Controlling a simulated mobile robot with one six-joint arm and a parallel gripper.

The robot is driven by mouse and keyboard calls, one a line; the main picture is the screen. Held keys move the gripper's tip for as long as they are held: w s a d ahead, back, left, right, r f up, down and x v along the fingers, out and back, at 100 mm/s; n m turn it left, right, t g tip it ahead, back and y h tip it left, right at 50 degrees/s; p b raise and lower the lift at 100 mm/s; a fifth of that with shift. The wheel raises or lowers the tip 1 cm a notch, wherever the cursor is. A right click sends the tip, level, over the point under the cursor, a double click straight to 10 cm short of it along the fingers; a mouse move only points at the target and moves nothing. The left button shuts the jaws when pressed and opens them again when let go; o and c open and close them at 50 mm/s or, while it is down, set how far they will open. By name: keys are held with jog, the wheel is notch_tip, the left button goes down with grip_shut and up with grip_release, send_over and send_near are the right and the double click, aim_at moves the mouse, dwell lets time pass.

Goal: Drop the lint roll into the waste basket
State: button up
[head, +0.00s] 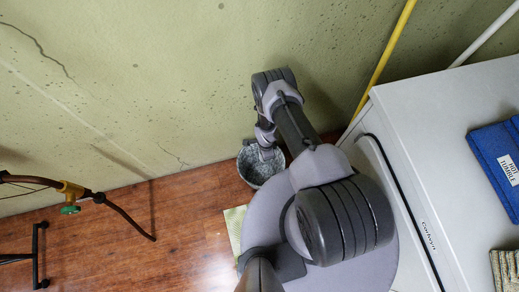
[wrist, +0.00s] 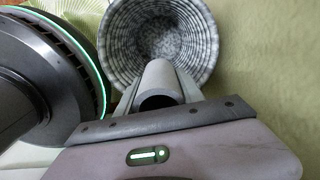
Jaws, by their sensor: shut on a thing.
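The lint roll (wrist: 160,80) is a grey tube with a dark hollow end. In the wrist view my gripper (wrist: 159,75) is shut on it, with one finger on each side. The waste basket (wrist: 203,20), a round grey speckled woven basket, opens just beyond the roll. The roll overlaps the near part of its rim in this view, and the inside I can see looks empty. In the head view the waste basket (head: 250,173) stands on the floor against the green wall, partly hidden by my arm. My gripper's fingers and the roll cannot be made out clearly there.
A white appliance (head: 410,130) stands to the right, with a folded blue cloth (head: 492,160) on top. A pale green mat (head: 233,222) lies by my base. A pipe with a valve (head: 72,190) is at the left.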

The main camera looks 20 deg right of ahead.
notch_tip(320, 180, down, 4)
jog(key=shift+b, duration=1.25)
jog(key=o, duration=1.4)
jog(key=shift+r, duration=0.1)
notch_tip(320, 180, up, 17)
jog(key=p, duration=0.8)
jog(key=shift+r+p, duration=0.15)
jog(key=shift+p, duration=0.2)
